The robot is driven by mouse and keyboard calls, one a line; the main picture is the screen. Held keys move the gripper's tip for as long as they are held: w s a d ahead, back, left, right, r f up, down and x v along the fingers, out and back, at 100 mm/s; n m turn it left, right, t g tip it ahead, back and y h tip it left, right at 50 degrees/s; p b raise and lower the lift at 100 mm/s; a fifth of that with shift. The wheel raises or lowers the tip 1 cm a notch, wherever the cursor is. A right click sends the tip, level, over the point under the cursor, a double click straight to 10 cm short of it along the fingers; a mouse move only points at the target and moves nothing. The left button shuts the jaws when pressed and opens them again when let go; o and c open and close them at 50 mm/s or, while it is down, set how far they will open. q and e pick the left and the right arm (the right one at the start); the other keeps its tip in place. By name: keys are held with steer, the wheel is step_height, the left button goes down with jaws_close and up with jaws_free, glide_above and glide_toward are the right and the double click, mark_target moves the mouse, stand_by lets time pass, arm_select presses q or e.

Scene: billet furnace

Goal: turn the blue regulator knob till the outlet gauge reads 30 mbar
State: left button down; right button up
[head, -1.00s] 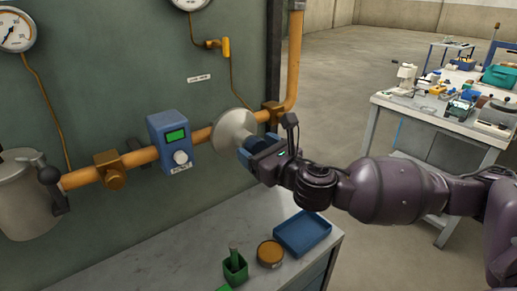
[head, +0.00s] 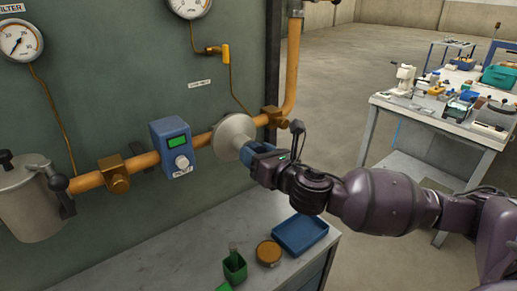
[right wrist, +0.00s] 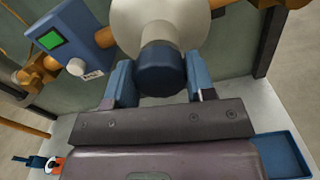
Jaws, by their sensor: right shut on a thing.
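The blue regulator knob (right wrist: 160,68) sits at the front of the pale round regulator body (head: 235,136) on the orange pipe. My right gripper (head: 252,156) is shut on the knob, with one blue finger on each side of it in the right wrist view. In the head view the gripper hides most of the knob. A round gauge (head: 188,6) at the top edge is partly cut off. Another gauge (head: 20,40) is at the far left. Both dials are too small to read surely, and I cannot tell which is the outlet gauge. My left gripper is not in view.
A blue box (head: 172,148) with a green display and white knob is on the pipe left of the regulator. Below are a blue tray (head: 325,228), a brown round tin (head: 268,253) and a green holder (head: 235,268) on the bench. A cluttered table (head: 440,120) stands at right.

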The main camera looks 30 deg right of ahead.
steer(key=m+p, duration=0.2)
steer(key=m, duration=0.1)
steer(key=shift+r+m, duration=0.1)
steer(key=shift+m, duration=0.3)
steer(key=m+p, duration=0.1)
steer(key=m, duration=0.2)
steer(key=shift+p, duration=0.35)
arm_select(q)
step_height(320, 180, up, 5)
arm_select(e)
steer(key=shift+m, duration=0.7)
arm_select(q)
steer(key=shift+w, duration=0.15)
arm_select(e)
steer(key=o, duration=0.9)
steer(key=shift+o, duration=0.2)
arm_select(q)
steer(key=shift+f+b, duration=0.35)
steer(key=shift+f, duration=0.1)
arm_select(e)
steer(key=s+d, duration=0.1)
steer(key=s, duration=0.9)
steer(key=shift+s+d, duration=0.3)
steer(key=shift+s, duration=0.05)
